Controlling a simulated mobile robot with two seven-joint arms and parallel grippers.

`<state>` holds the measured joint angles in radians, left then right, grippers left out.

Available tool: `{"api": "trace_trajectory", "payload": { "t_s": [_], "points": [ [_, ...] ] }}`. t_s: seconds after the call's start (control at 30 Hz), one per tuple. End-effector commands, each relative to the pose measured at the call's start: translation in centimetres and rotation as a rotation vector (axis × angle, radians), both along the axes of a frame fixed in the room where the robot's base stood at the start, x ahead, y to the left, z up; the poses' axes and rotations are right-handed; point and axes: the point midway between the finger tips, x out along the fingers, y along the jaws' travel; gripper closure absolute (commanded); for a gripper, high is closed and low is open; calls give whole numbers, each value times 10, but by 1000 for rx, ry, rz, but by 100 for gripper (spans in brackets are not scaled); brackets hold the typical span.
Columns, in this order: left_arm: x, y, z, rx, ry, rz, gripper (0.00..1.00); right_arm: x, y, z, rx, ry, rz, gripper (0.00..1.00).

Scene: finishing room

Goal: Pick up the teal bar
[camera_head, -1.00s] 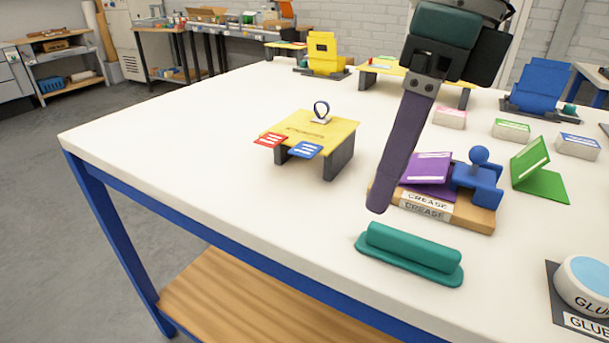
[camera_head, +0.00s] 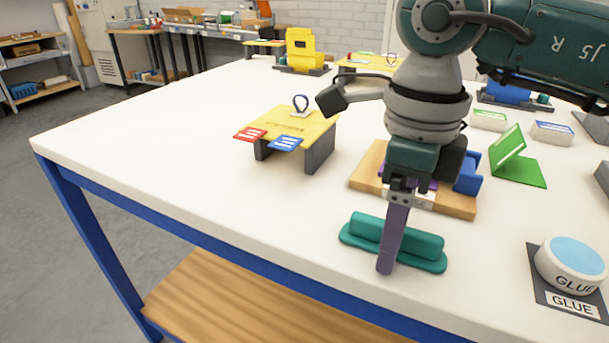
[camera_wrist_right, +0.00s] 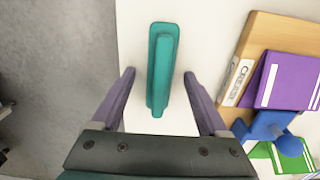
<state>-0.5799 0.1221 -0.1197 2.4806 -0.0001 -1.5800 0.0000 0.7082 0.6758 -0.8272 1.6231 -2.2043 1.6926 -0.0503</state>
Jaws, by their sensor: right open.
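The teal bar (camera_head: 364,229) lies on the white table near its front edge, a raised ridge on a flat rounded base. In the right wrist view the teal bar (camera_wrist_right: 161,70) lies lengthwise between the two fingers, with a gap on each side. My right gripper (camera_head: 386,268) is open, pointing down, and in the head view its purple finger hides part of the bar's middle. In the wrist view my right gripper (camera_wrist_right: 158,78) has its fingers spread and holds nothing. I cannot tell its exact height over the table. My left gripper is not in view.
A wooden crease board (camera_head: 368,170) with purple and blue parts is just behind the bar. A glue pot (camera_head: 570,262) stands at right, a green folded card (camera_head: 515,165) behind it. A yellow stand (camera_head: 300,130) is at left. Clear table lies left of the bar.

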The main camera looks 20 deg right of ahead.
Motion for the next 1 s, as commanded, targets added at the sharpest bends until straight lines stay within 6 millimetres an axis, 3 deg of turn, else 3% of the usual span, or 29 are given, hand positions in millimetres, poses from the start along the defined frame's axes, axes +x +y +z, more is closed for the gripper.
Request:
{"api": "trace_trajectory", "payload": {
  "t_s": [0.17, 0.83, 1.0],
  "points": [
    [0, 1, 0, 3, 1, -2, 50, 0, 0, 0, 0, 0, 0, 24],
    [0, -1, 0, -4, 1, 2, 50, 0, 0, 1, 0, 0, 0, 99],
    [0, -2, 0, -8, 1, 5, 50, 0, 0, 1, 0, 0, 0, 100]
  ]
}}
